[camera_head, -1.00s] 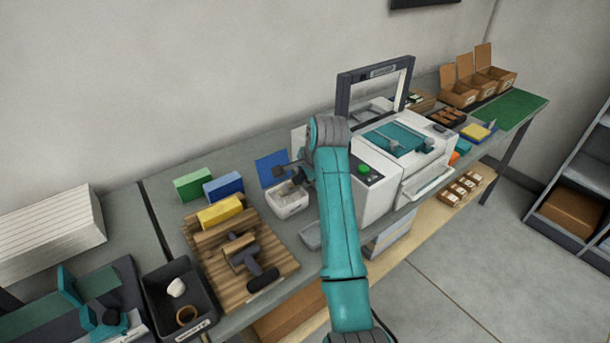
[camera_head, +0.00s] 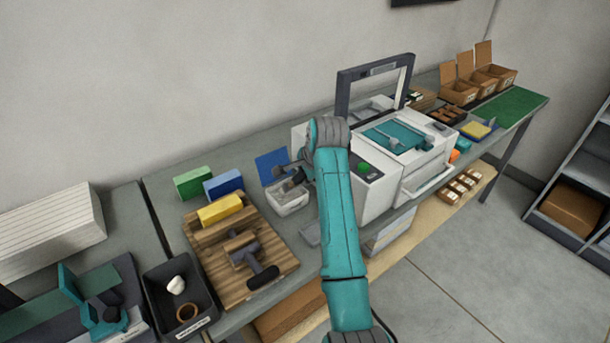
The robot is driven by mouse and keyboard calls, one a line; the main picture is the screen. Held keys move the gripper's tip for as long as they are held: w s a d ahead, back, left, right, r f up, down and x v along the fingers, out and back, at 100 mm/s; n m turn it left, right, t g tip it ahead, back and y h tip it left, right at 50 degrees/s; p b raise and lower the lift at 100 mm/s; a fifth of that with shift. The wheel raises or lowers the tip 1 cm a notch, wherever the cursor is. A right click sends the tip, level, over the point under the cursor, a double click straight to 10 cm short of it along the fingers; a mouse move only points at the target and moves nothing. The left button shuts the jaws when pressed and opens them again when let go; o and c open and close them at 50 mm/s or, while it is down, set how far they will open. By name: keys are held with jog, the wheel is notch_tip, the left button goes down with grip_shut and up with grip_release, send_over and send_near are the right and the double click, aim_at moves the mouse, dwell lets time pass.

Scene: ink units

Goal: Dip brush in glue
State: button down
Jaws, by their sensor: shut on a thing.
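A small white tub (camera_head: 288,204) stands on the bench left of the white machine; I take it to be the glue pot. My gripper (camera_head: 292,182) is at the tub's opening, at the end of my teal and grey arm. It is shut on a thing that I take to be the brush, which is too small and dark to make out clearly. The gripper hides part of the tub's opening, so I cannot tell whether the tip touches the contents.
A wooden board (camera_head: 230,285) with a dark roller-like tool (camera_head: 252,258) lies to the left. Yellow (camera_head: 220,210), blue (camera_head: 223,186) and green (camera_head: 193,182) blocks stand near it. The white machine (camera_head: 400,170) is close on the right. A dark bin (camera_head: 165,320) is at front left.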

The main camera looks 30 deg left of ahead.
jog(key=shift+r, duration=3.5)
